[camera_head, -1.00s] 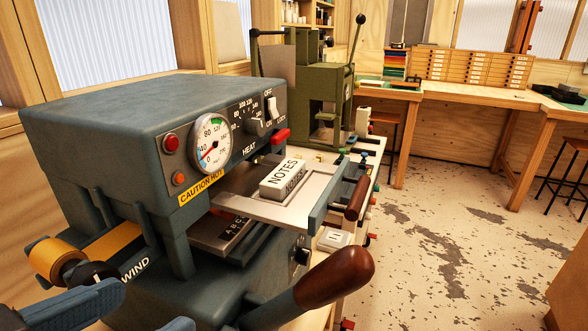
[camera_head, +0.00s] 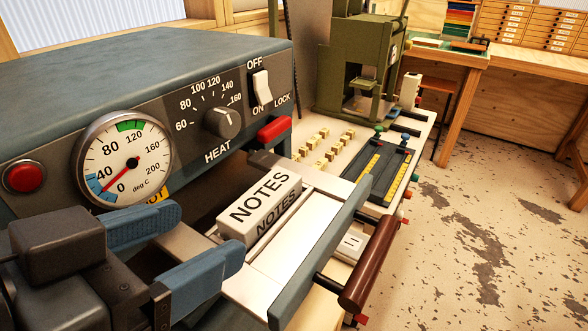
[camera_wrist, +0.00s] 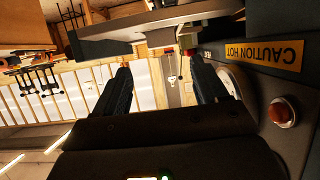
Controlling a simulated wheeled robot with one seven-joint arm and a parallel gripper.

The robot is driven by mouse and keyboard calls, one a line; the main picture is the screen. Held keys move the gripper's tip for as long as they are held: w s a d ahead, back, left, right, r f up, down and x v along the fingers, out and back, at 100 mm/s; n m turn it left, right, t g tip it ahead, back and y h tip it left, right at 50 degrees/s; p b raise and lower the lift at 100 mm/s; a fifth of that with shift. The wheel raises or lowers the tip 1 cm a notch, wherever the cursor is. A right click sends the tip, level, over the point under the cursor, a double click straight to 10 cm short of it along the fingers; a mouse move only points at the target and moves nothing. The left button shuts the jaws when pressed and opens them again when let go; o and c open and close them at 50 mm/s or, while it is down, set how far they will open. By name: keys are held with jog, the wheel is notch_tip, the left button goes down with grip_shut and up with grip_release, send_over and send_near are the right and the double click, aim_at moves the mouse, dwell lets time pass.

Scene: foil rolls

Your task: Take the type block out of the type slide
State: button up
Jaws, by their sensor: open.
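The type block (camera_head: 259,208) is a pale block lettered NOTES on its top and front faces. It sits in the type slide (camera_head: 292,253), a light metal tray pulled out from under the blue-grey press body, with a brown wooden handle (camera_head: 371,263) at its front. My gripper (camera_head: 198,242) is at the lower left of the head view, its two blue fingers apart and nothing between them. It is left of the block and not touching it. The wrist view shows both fingers (camera_wrist: 163,82) spread; the block cannot be made out there.
The press front holds a dial gauge (camera_head: 124,160), a heat knob (camera_head: 222,122), a switch (camera_head: 262,88) and a red catch (camera_head: 274,130). Small brass pieces (camera_head: 323,150) and a dark tray (camera_head: 379,172) lie beyond the slide. A green press (camera_head: 362,65) stands behind.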

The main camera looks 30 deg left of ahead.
aim_at(252, 203)
jog(key=x, duration=0.2)
jog(key=shift+w+r, duration=0.2)
jog(key=shift+w, duration=0.2)
jog(key=x, duration=0.2)
jog(key=p+x, duration=0.1)
jog(key=x, duration=0.1)
jog(key=p+x, duration=0.1)
jog(key=x, duration=0.1)
jog(key=shift+w+a+f, duration=0.2)
jog(key=shift+a, duration=0.1)
jog(key=shift+c, duration=0.2)
jog(key=c, duration=1.3)
jog(key=shift+r, duration=0.1)
